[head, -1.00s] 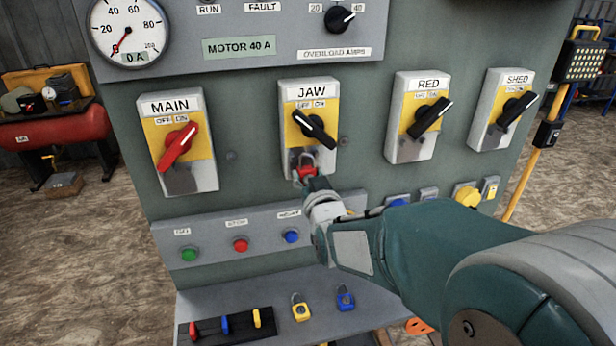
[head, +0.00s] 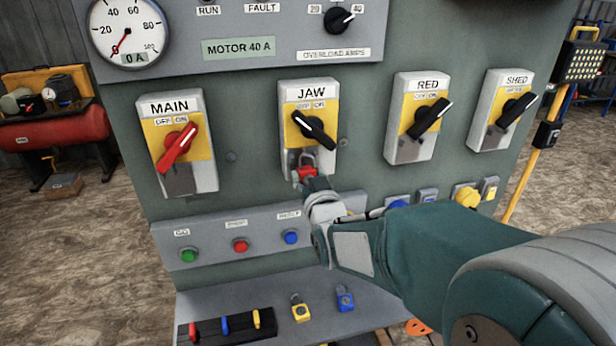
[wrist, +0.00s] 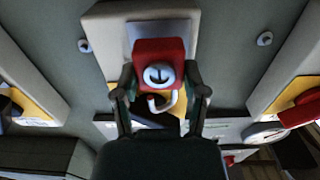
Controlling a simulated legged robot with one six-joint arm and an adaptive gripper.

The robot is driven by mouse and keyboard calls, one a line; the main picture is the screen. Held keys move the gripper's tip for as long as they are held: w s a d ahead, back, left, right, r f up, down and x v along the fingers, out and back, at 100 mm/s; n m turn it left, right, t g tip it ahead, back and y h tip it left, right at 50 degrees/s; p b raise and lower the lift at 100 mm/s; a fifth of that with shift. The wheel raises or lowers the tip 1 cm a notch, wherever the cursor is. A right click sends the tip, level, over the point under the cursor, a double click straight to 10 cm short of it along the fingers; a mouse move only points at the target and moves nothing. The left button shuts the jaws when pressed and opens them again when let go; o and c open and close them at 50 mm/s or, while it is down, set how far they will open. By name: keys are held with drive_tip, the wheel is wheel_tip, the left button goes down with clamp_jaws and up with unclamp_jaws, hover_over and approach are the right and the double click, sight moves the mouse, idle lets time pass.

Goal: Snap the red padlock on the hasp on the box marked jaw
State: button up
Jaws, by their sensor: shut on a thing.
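The red padlock (head: 306,173) is held in front of the lower part of the box marked JAW (head: 329,155). Its grey shackle points up at the hasp area below the black handle (head: 315,130), whose upper end points toward OFF. I cannot tell whether the shackle is through the hasp or closed. My gripper (head: 309,182) comes from below right and is shut on the padlock. In the wrist view the red padlock (wrist: 158,58) sits between the two fingers of my gripper (wrist: 160,88), with its shackle curving downward in the picture; the hasp is hidden there.
The box marked MAIN (head: 185,180) with a red handle is to the left; the RED (head: 400,150) and SHED (head: 485,140) boxes are to the right. Push buttons line a panel below. Yellow (head: 300,310) and blue (head: 345,299) padlocks lie on the shelf (head: 270,292).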

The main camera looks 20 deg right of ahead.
drive_tip(key=shift+w, duration=1.25)
idle(0.3)
drive_tip(key=o, duration=1.3)
drive_tip(key=shift+c, duration=0.2)
drive_tip(key=shift+s, duration=0.1)
drive_tip(key=s, duration=0.9)
idle(0.5)
